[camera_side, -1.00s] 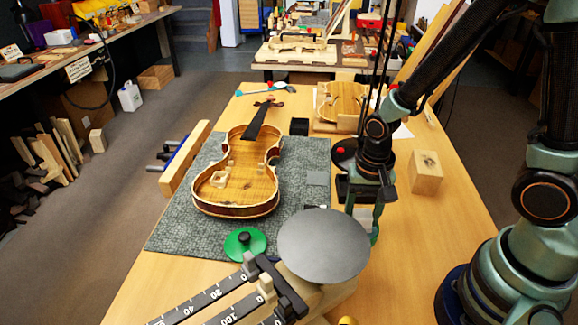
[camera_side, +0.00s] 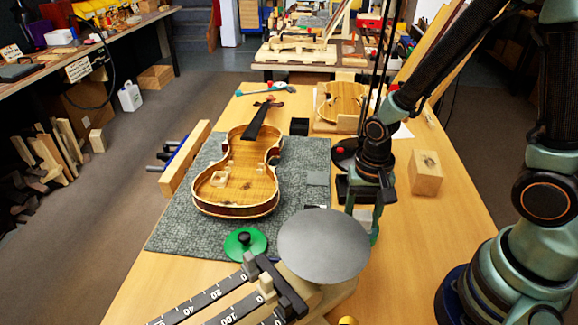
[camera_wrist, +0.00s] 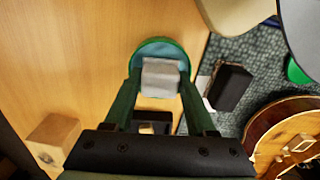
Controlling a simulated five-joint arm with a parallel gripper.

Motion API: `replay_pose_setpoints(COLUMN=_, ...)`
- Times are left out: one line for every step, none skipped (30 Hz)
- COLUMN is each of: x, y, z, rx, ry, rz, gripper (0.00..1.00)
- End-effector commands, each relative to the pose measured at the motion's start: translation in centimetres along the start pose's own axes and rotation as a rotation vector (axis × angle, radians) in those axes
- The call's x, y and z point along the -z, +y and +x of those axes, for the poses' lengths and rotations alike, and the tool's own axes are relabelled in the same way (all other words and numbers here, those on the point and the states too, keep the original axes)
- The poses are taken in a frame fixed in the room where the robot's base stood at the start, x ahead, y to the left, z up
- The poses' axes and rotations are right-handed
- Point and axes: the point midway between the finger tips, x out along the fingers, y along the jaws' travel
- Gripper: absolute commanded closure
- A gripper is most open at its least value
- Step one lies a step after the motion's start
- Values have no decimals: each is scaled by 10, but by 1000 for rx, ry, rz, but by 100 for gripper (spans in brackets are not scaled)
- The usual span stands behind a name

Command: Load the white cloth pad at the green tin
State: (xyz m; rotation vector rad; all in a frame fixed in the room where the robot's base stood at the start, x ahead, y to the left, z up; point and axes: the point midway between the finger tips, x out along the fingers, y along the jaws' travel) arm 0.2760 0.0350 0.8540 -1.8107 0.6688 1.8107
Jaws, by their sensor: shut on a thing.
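My gripper (camera_wrist: 160,80) is shut on the white cloth pad (camera_wrist: 160,74), a pale grey-white block between its two green fingers. The green tin (camera_wrist: 161,42) is round, with a green rim and a blue-grey inside. In the wrist view the pad overlaps the near part of the tin's opening; whether it touches is unclear. In the side view my gripper (camera_side: 361,217) points down just behind the round grey pan, with the pad (camera_side: 363,214) partly visible. The tin is mostly hidden there. The green lid (camera_side: 245,242) with a black knob lies left of the pan.
A balance with a grey pan (camera_side: 324,246) and marked beams stands in front of my gripper. An open violin body (camera_side: 240,185) lies on the grey mat (camera_side: 180,220). A wooden block (camera_side: 426,173) stands to the right. A dark block (camera_wrist: 229,87) is beside my right finger.

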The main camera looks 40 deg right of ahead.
Motion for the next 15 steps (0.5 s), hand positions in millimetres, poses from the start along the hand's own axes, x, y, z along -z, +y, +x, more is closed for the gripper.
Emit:
replay_pose_setpoints(x=0, y=0, z=1, rx=0, ry=0, rz=0, gripper=88)
replay_pose_setpoints(x=0, y=0, z=1, rx=0, ry=0, rz=0, gripper=88)
replay_pose_setpoints(x=0, y=0, z=2, rx=0, ry=0, rz=0, gripper=88)
replay_pose_setpoints(x=0, y=0, z=2, rx=0, ry=0, rz=0, gripper=88)
replay_pose_setpoints(x=0, y=0, z=2, rx=0, ry=0, rz=0, gripper=88)
replay_pose_setpoints(x=0, y=0, z=3, rx=0, ry=0, rz=0, gripper=88)
replay_pose_setpoints(x=0, y=0, z=3, rx=0, ry=0, rz=0, gripper=88)
replay_pose_setpoints(x=0, y=0, z=3, rx=0, ry=0, rz=0, gripper=88)
replay_pose_setpoints(x=0, y=0, z=4, rx=0, ry=0, rz=0, gripper=88)
replay_pose_setpoints(x=0, y=0, z=4, rx=0, ry=0, rz=0, gripper=88)
replay_pose_setpoints(x=0, y=0, z=4, rx=0, ry=0, rz=0, gripper=88)
replay_pose_setpoints(x=0, y=0, z=5, rx=0, ry=0, rz=0, gripper=88)
replay_pose_setpoints(x=0, y=0, z=5, rx=0, ry=0, rz=0, gripper=88)
replay_pose_setpoints(x=0, y=0, z=5, rx=0, ry=0, rz=0, gripper=88)
replay_pose_setpoints(x=0, y=0, z=6, rx=0, ry=0, rz=0, gripper=88)
